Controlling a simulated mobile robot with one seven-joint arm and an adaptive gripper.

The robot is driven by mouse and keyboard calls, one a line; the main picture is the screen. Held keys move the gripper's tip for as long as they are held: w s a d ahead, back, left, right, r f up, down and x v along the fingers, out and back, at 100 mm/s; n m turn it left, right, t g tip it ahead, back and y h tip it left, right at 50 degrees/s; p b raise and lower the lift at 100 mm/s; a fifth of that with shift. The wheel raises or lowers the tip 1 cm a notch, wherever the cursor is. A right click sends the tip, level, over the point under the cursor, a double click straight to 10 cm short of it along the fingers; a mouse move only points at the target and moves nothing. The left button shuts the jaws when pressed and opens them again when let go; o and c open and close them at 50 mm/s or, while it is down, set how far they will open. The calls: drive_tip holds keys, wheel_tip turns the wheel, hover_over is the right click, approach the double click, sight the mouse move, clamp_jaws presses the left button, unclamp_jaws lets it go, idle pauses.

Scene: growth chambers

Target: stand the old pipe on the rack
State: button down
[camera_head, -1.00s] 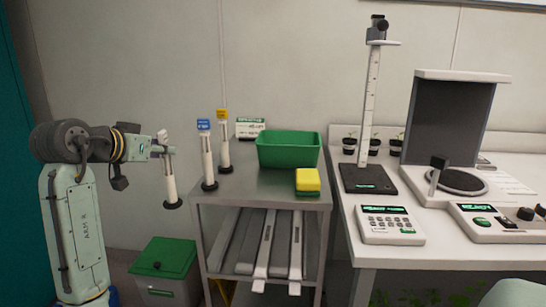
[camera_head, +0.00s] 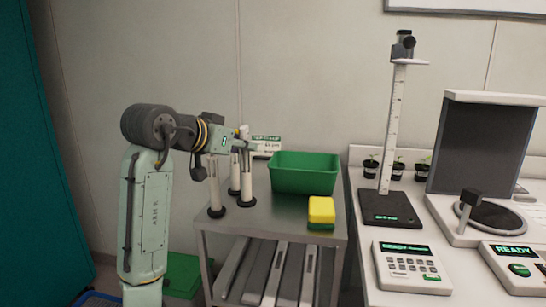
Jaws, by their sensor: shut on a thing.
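My gripper (camera_head: 246,145) is shut on the upper part of a white pipe (camera_head: 248,182) with a round black base. The pipe is upright among the other pipes over the top of the grey metal rack (camera_head: 285,232). I cannot tell whether its base touches the top. The held pipe's top is covered by my gripper.
A green bin (camera_head: 304,176) and a yellow-and-green sponge (camera_head: 321,212) sit right of the pipes. A small sign (camera_head: 266,146) stands behind. Long pale bars lie on the lower shelf. The rack's front middle is clear. A white bench with instruments (camera_head: 405,268) adjoins at right.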

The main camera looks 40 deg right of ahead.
drive_tip(key=s+d+f+p, duration=0.2)
drive_tip(key=d+f, duration=0.2)
drive_tip(key=d, duration=0.2)
drive_tip(key=shift+d, duration=0.35)
drive_tip(key=shift+f, duration=0.15)
drive_tip(key=c, duration=1.4)
unclamp_jaws()
drive_tip(key=shift+c, duration=0.2)
